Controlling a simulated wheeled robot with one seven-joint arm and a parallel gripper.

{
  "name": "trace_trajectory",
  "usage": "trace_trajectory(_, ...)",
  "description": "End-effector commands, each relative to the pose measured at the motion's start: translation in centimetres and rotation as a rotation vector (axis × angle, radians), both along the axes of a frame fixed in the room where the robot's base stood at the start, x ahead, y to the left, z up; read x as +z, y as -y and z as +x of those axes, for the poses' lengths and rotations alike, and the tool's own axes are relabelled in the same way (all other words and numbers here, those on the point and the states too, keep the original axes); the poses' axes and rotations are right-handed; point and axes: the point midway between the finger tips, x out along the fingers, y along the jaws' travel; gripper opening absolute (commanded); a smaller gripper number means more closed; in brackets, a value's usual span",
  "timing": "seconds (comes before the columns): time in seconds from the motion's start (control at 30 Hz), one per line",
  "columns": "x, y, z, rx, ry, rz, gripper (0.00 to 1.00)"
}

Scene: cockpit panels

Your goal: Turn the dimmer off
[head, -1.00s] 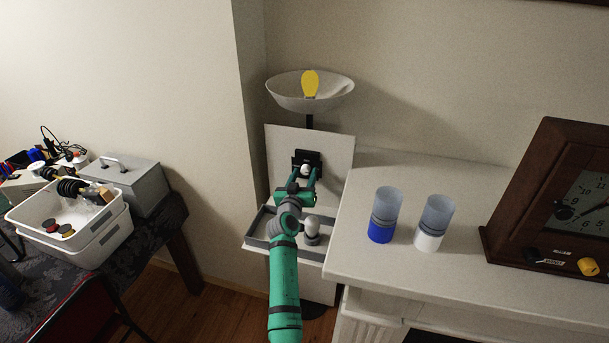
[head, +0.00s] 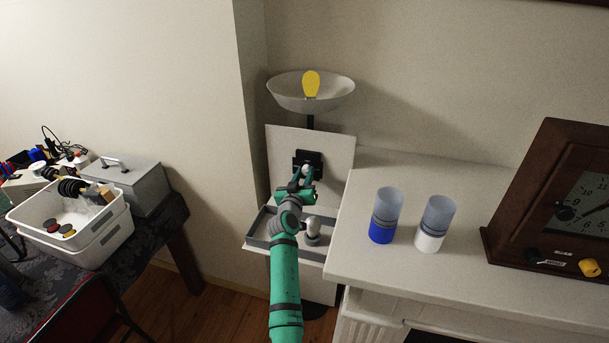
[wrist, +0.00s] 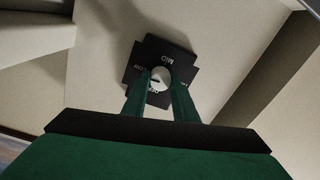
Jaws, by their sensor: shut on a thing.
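The dimmer is a black cross-shaped plate (head: 309,156) with a round white knob (wrist: 161,74), on a pale upright panel below the lamp. In the wrist view the plate (wrist: 165,52) reads MID at the top and LOW at the left. The lower label is partly covered and the right one is hard to read. The knob has a short dark mark on its face. My gripper (head: 305,172) is shut on the knob, its green fingers (wrist: 160,82) on either side. A yellow bulb (head: 311,84) stands in the white lamp bowl (head: 290,95) above.
A white ledge (head: 370,275) at the right holds two cups (head: 385,215) (head: 435,224) and a wooden clock (head: 530,190). A wall corner is close on the left.

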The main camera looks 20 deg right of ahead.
Motion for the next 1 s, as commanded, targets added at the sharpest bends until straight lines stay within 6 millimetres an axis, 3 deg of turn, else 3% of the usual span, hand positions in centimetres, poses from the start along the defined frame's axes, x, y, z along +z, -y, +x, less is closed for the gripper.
trace_trajectory(1.0, 0.11, -0.10, 0.13, -0.001, -0.502, -0.745, 0.03)
